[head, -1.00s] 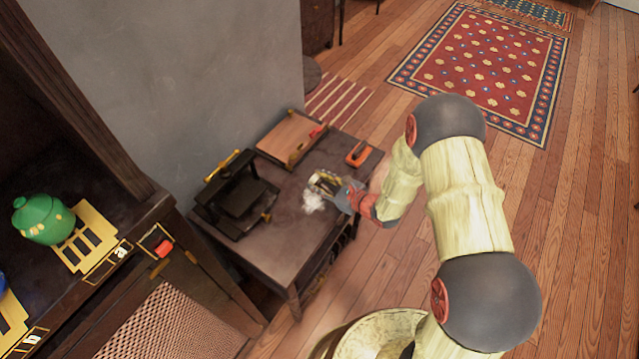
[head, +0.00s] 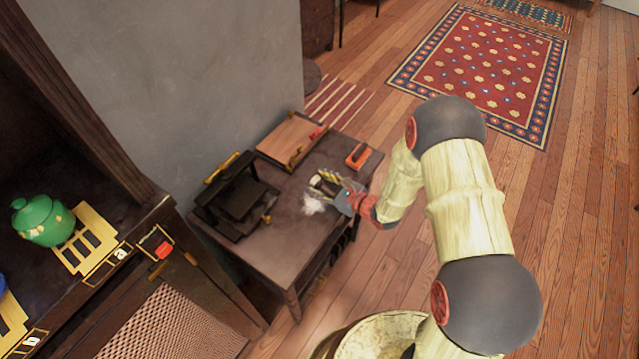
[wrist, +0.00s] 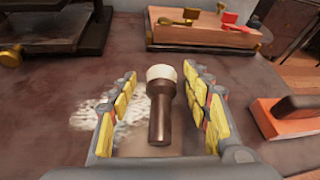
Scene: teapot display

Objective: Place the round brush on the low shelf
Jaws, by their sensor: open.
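The round brush (wrist: 159,112) has a brown handle and a cream round head. It is on the dark table top, with its head pointing away from the wrist camera. My gripper (wrist: 160,82) is open, with one yellow-padded finger on each side of the brush and a gap to it on both sides. In the head view my gripper (head: 328,186) is low over the table (head: 283,245), and the brush is mostly hidden among the fingers. Under the table top, the space for a low shelf (head: 322,277) shows only as a dark, narrow strip.
A pale powdery patch (wrist: 90,112) lies left of the brush. An orange-and-black tool (head: 358,155) lies to the right, near the table edge. A wooden board (head: 290,139) and a black press (head: 236,200) stand behind. The front of the table top is clear.

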